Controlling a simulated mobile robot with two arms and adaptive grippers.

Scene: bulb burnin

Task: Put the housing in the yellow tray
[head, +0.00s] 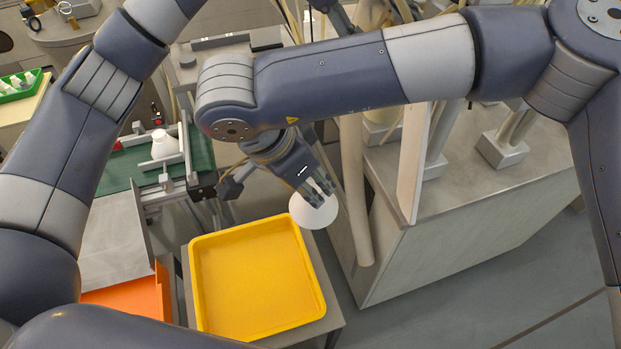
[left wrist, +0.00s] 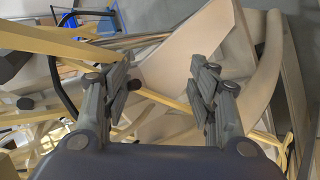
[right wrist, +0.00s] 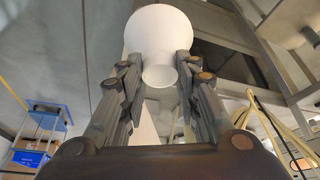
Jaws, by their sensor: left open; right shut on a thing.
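The housing (head: 314,213) is a white, rounded cone-like piece. It hangs in my right gripper (head: 318,190), just beyond the far right corner of the yellow tray (head: 316,292). In the right wrist view the housing (right wrist: 158,35) sits between the fingers of the right gripper (right wrist: 160,75), which is shut on it. The yellow tray is empty and rests on a grey stand. My left gripper (left wrist: 172,75) shows in the left wrist view, open with nothing between its fingers. In the head view the left gripper cannot be made out.
A second white housing (head: 165,145) stands on the green conveyor (head: 118,170) at the left. An orange bin (head: 135,297) is left of the tray. A grey cabinet (head: 450,220) with pipes stands at the right. Open floor (head: 480,290) lies at the lower right.

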